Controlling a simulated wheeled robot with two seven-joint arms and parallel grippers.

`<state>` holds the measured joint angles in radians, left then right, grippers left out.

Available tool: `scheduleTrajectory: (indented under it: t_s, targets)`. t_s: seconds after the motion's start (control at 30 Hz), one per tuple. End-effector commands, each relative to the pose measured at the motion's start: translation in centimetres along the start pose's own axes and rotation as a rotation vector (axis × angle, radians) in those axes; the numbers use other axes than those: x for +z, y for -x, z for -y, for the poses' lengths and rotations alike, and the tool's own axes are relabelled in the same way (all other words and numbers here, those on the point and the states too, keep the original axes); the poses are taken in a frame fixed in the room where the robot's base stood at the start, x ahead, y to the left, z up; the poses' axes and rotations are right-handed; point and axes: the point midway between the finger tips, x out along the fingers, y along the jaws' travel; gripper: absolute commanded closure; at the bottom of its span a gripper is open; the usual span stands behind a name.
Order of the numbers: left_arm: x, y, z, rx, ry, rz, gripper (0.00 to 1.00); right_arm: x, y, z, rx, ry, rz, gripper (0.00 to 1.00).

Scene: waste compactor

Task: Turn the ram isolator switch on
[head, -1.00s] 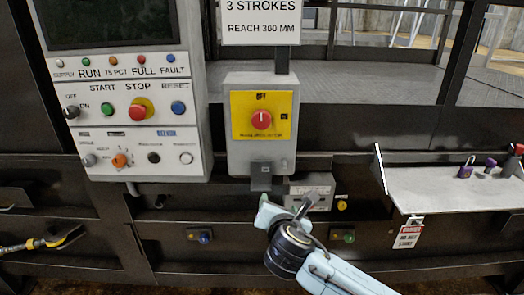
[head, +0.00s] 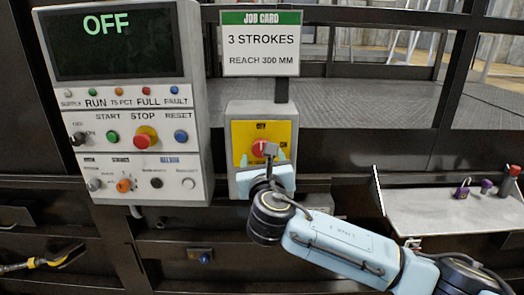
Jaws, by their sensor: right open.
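The ram isolator switch is a red rotary knob (head: 258,149) on a yellow plate (head: 242,131), on the front of a grey box (head: 260,108). My right gripper (head: 270,150) is at the knob's lower right, in front of the plate, and hides part of the knob. Its fingers are open. I cannot tell whether they touch the knob. The knob's pointer is partly covered, so its setting is unclear. The left gripper is not in view.
A control panel (head: 125,110) with buttons stands left of the box; its screen (head: 110,42) reads OFF. A job card (head: 261,45) hangs above the box. At right, a shelf (head: 430,195) holds padlocks (head: 464,189). A yellow-handled tool (head: 50,260) is at lower left.

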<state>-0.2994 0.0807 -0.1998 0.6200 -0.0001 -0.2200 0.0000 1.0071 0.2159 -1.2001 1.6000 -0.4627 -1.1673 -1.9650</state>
Motion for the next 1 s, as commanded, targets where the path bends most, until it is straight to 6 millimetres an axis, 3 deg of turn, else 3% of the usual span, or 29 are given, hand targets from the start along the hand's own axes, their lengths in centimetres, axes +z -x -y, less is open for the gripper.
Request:
scheduleTrajectory:
  t_s: [0.3,0.67,1.0]
  targets:
    - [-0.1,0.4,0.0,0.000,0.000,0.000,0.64,0.1,-3.2,0.0,0.000,0.000,0.000,0.36]
    - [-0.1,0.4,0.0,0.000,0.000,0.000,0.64,0.0,-3.6,0.0,0.001,-0.001,0.000,0.36]
    - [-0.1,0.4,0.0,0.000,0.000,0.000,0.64,0.0,-3.5,0.0,0.001,-0.001,0.000,0.78]
